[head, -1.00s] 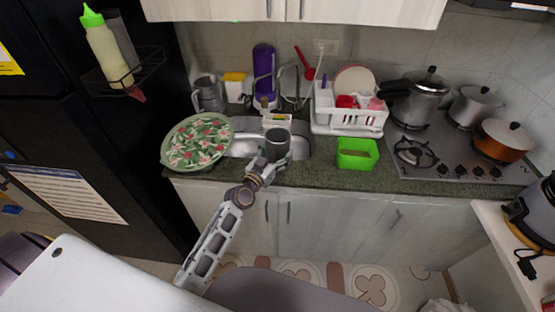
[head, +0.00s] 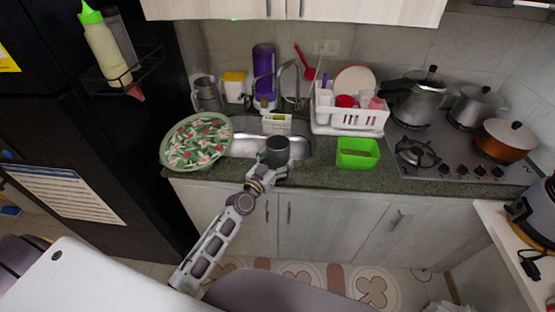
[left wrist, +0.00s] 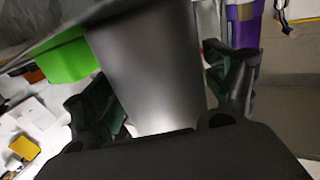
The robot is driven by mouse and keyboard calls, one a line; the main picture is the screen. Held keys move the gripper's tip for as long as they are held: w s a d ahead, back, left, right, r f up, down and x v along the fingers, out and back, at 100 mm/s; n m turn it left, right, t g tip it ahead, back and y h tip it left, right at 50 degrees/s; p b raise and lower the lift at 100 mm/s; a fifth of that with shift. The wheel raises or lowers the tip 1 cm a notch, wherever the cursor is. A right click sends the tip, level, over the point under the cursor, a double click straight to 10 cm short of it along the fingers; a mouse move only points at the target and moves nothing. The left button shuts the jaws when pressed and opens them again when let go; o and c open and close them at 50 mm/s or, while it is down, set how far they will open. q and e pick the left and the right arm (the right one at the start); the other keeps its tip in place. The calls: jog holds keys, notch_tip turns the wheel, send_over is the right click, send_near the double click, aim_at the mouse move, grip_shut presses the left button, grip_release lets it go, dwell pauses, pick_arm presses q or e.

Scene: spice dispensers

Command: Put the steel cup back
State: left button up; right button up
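The steel cup (head: 277,153) is a dark grey metal cup, upright, at the front edge of the sink in the head view. My left gripper (head: 272,172) is shut on it from the front. In the left wrist view the cup (left wrist: 150,70) fills the middle, with the gripper's dark fingers (left wrist: 168,95) on either side. I cannot tell whether its base touches anything. My right gripper is not in view.
A steel sink (head: 242,146) lies behind the cup. A flowered round tray (head: 196,141) is on the left, a green container (head: 357,153) on the right. A white dish rack (head: 350,119) stands behind it. Counter between cup and green container is clear.

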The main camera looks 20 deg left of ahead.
pick_arm(q)
jog(key=shift+r, duration=0.2)
dwell(0.4)
jog(key=shift+v, duration=0.85)
jog(key=b+v, duration=0.1)
jog(key=v, duration=0.9)
jog(key=shift+s, duration=0.15)
dwell(0.4)
